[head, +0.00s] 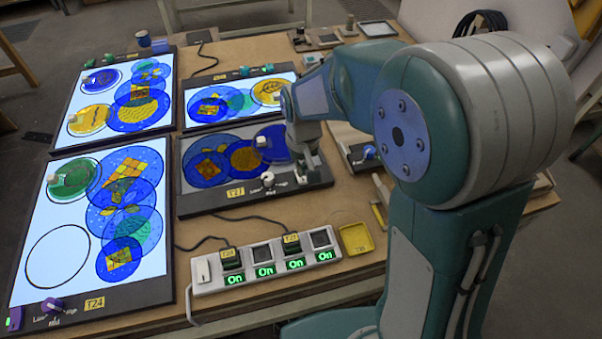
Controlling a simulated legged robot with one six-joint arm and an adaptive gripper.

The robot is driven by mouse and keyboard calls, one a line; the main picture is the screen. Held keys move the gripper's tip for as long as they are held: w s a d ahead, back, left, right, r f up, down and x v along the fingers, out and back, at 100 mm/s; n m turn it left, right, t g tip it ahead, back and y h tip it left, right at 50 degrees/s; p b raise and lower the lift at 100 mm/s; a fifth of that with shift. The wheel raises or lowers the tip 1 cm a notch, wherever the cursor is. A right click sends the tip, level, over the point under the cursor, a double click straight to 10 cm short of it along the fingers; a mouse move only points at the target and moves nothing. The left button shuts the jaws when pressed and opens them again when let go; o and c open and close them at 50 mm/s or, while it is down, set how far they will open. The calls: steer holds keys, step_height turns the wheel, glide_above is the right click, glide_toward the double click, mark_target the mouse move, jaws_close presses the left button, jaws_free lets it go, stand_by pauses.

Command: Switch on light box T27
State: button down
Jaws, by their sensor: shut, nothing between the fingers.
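The light box with a yellow tag that seems to read T27 (218,206) lies mid-table. Its panel is dark grey and unlit, with overlapping blue and amber glass discs (243,157) on it. A white knob (268,179) stands on its front edge, beside Low, mid and High markings. My gripper (311,168) is shut and empty, pointing down over the box's right end. I cannot tell whether it touches the box. The gripper and arm hide part of that end, and I see no separate switch clearly there.
Three lit light boxes surround it: tall ones at upper left (165,68) and lower left, tagged T24 (172,250), and a smaller one behind (185,95). A power strip (210,287) in front shows several green On displays. A yellow tray (356,239) lies to its right.

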mark_target(303, 179)
steer(key=shift+f, duration=1.05)
stand_by(0.7)
steer(key=shift+r, duration=3.5)
steer(key=s+d+r+m+t, duration=0.1)
steer(key=s+d+r+t, duration=0.1)
steer(key=s+d+r, duration=0.3)
steer(key=s+d+r+m+t, duration=0.1)
steer(key=s+d+r+t, duration=0.2)
steer(key=s, duration=0.9)
steer(key=shift+s+d+r+t, duration=0.25)
steer(key=shift+d+r+t, duration=0.05)
steer(key=shift+d+r, duration=1.4)
steer(key=shift+f, duration=0.1)
